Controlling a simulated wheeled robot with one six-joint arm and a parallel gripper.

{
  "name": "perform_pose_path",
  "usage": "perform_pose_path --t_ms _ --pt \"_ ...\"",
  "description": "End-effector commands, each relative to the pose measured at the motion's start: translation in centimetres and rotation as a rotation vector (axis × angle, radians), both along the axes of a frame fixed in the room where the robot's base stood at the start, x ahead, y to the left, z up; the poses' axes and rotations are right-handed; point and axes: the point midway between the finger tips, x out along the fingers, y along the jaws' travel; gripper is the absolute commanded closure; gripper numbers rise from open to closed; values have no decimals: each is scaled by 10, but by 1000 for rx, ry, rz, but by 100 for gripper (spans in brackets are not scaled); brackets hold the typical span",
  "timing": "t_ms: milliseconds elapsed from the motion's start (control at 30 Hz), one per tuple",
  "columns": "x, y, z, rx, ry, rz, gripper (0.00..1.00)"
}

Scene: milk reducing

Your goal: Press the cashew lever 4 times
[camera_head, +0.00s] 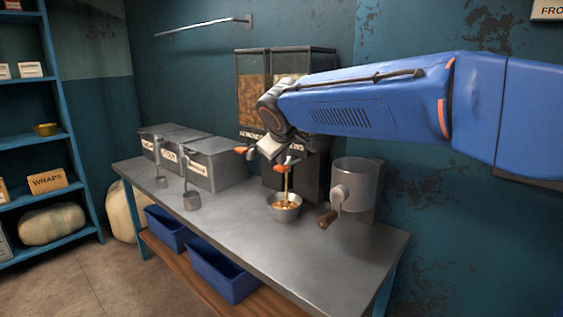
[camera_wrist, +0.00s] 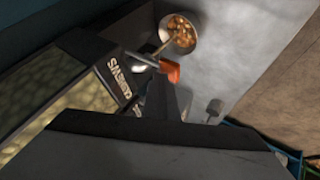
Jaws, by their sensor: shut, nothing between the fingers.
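The dispenser (camera_head: 262,90) stands at the back of the counter with two clear bins. The cashew bin is mostly behind my arm in the head view; its CASHEWS label (camera_wrist: 118,80) shows in the wrist view. The orange-tipped cashew lever (camera_head: 281,169) also shows in the wrist view (camera_wrist: 171,71). My gripper (camera_head: 268,149) is shut and empty, right at this lever; its dark fingers (camera_wrist: 160,90) overlap the lever in the wrist view, and contact is hard to tell. A stream of nuts falls into the metal bowl (camera_head: 285,213) below, which holds some nuts.
Another orange-tipped lever (camera_head: 241,150) is just left of my gripper. A metal grinder with a crank (camera_head: 355,186) stands right of the bowl. Several lidded metal bins (camera_head: 212,165) stand left on the counter (camera_head: 240,226). Blue crates (camera_head: 222,273) sit below it.

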Motion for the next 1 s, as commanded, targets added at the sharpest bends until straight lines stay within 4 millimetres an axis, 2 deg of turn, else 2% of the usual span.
perform_pose_path --t_ms 567,1000 --pt "0 0 -3 -1 2 0 100" --pt "0 0 15 0 0 0 100"
